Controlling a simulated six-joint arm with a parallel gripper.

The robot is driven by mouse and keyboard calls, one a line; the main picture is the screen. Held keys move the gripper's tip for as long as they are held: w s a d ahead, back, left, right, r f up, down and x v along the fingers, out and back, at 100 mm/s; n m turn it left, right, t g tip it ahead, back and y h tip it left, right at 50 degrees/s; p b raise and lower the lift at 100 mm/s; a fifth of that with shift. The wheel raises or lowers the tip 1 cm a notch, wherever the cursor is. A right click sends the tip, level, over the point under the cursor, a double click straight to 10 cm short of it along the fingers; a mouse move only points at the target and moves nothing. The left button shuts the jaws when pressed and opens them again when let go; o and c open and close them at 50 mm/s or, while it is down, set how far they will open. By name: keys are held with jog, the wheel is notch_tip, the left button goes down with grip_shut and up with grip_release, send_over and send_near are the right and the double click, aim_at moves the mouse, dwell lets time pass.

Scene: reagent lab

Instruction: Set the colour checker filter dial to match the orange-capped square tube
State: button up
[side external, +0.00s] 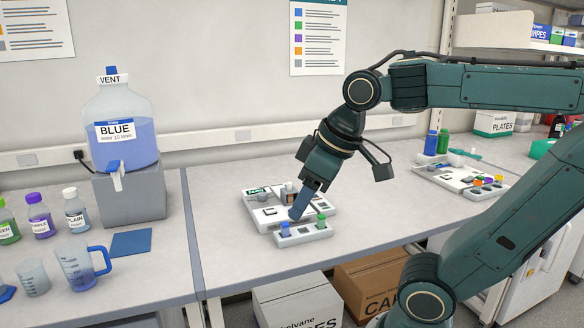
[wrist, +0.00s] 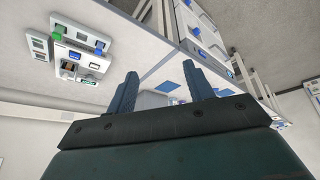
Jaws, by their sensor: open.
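A white device that looks like the colour checker (side external: 263,217) sits on the bench below my gripper, with a green display and a brownish block at its back; it also shows at upper left in the wrist view (wrist: 75,60). I cannot make out its filter dial. A white rack (side external: 303,236) at its front holds a blue-capped tube (side external: 284,229) and a green-capped tube (side external: 321,219). My gripper (side external: 298,210) points down over the checker and hides part of it; in the wrist view its two fingers (wrist: 160,70) are apart and empty. I cannot identify the orange-capped square tube.
A white tray (side external: 438,177) with small coloured parts, one orange, lies to the right. A BLUE dispenser (side external: 121,125) on a grey block, several bottles (side external: 75,212) and a blue-handled jug (side external: 80,262) stand left. The bench between is mostly clear.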

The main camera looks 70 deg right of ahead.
jog(key=w+d+r+n+g, duration=0.1)
jog(key=w+d+r, duration=0.2)
jog(key=w, duration=0.3)
jog(key=w+d+r+n+g, duration=0.1)
jog(key=w+d+r+n, duration=0.15)
jog(key=w, duration=0.25)
jog(key=n+g, duration=0.3)
jog(key=n, duration=0.4)
send_over(262, 194)
notch_tip(262, 194, down, 11)
jog(key=shift+d+f, duration=0.1)
jog(key=shift+f, duration=0.1)
jog(key=shift+f, duration=6.8)
